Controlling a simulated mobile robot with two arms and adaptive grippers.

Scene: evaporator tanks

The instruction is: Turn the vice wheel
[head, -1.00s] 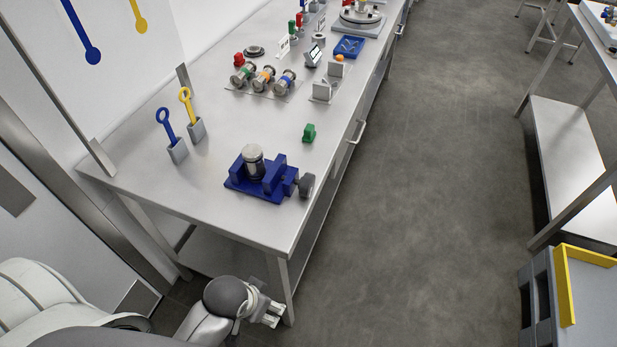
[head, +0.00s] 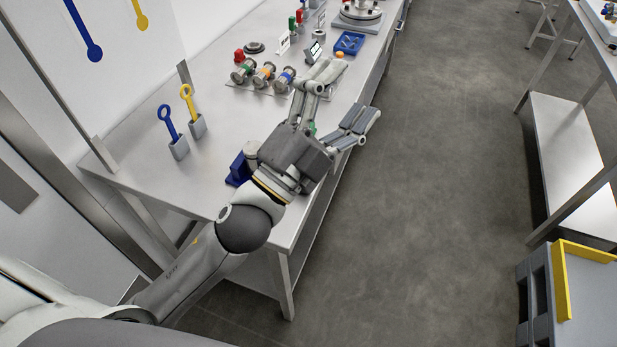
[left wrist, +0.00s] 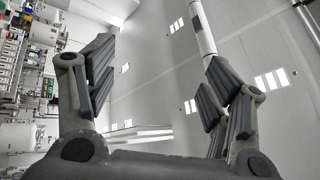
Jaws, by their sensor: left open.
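The blue vice (head: 237,169) stands on the near end of the steel bench. Only its left part shows in the head view. Its grey hand wheel is hidden behind my left gripper and wrist. My left gripper (head: 340,100) hangs over the bench's right edge, above the vice area, with its two fingers wide apart and nothing between them. In the left wrist view my left gripper (left wrist: 160,85) also shows its fingers spread, with only wall and ceiling behind them. The vice is not in that view. My right gripper is not in view.
Blue and yellow ring-handled tools (head: 167,122) stand in holders on the bench (head: 150,125). Several coloured-ring fittings (head: 265,72) and a blue tray (head: 349,43) lie farther back. The floor (head: 430,200) right of the bench is clear. A grey and yellow bin (head: 561,290) stands at lower right.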

